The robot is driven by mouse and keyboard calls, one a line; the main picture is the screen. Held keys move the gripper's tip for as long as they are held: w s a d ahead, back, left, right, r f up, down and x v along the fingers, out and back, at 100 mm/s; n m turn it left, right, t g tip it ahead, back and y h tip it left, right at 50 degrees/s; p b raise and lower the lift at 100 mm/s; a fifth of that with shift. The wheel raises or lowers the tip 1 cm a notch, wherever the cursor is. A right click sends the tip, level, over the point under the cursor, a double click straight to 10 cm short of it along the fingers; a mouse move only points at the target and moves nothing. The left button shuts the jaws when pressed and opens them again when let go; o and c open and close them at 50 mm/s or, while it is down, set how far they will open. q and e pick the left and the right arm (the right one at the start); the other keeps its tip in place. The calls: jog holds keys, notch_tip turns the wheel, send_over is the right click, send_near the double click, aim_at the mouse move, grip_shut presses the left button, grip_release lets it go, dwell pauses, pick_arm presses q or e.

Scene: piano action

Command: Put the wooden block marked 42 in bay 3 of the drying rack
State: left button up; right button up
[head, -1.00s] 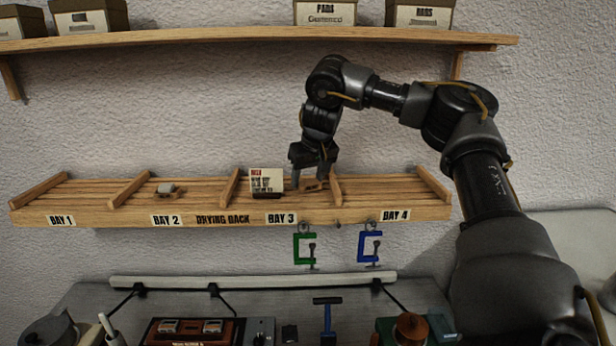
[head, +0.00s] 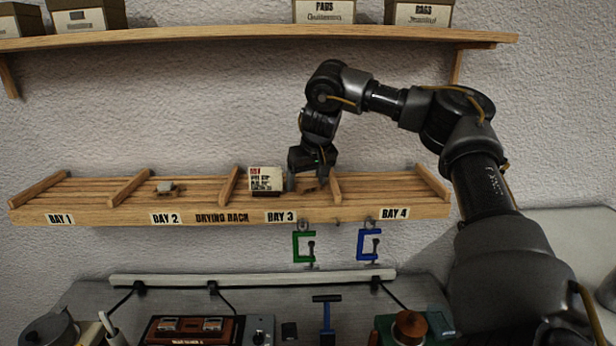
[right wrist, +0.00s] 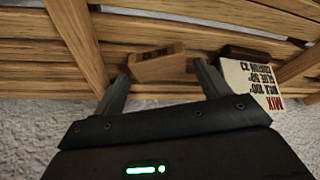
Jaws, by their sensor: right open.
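A small wooden block (right wrist: 160,66) with a dark mark on its end face lies on the slats of the drying rack (head: 350,212). The number on it is too small to read. In the head view the block (head: 312,187) is in bay 3, near the divider to bay 4, partly hidden by my right gripper (head: 309,182). My right gripper is open, pointing down at the rack. In the right wrist view its fingertips (right wrist: 162,76) are on either side of the block, with gaps visible. My left gripper is out of view.
A MIX card (head: 267,179) on a dark base stands in bay 3, just left of my right gripper. A small grey-topped object (head: 167,187) sits in bay 2. Bays 1 and 4 look empty. Green (head: 303,246) and blue (head: 368,245) clamps hang below.

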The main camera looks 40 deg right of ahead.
jog(key=shift+r, duration=0.3)
jog(key=b+v, duration=0.2)
jog(key=v, duration=0.9)
jog(key=shift+r+b, duration=0.4)
jog(key=shift+s+f, duration=0.1)
jog(key=shift+s, duration=0.05)
